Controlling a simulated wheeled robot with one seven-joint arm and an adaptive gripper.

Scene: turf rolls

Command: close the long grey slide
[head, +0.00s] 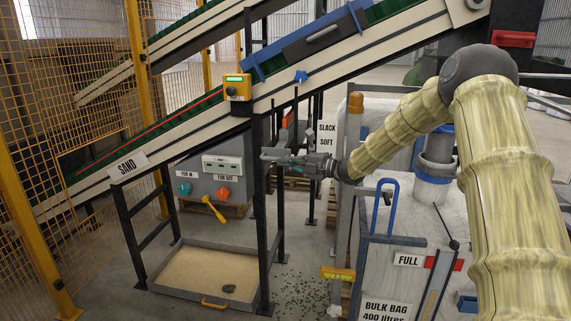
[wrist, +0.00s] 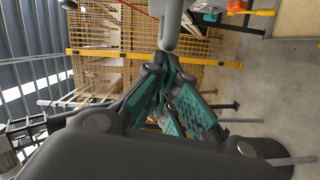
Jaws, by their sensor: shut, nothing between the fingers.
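My gripper (head: 268,157) is in the middle of the head view, reaching left past the bulk bag stand, close to a black upright post. In the wrist view my gripper (wrist: 162,62) shows its teal-padded fingers drawn together with nothing between them. A grey round-ended bar (wrist: 168,36) appears just beyond the fingertips; I cannot tell whether they touch. A long grey strip (head: 437,285) stands slanted beside the FULL sign at lower right; I cannot tell for sure whether it is the slide, or how far it is open.
A sloping conveyor (head: 190,127) with a yellow control box (head: 237,88) runs above my gripper. A sand tray (head: 165,292) lies on the floor below. A blue handle (head: 386,190) and white bulk bag stand (head: 415,215) are near my arm. Yellow mesh fencing (head: 60,130) stands left.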

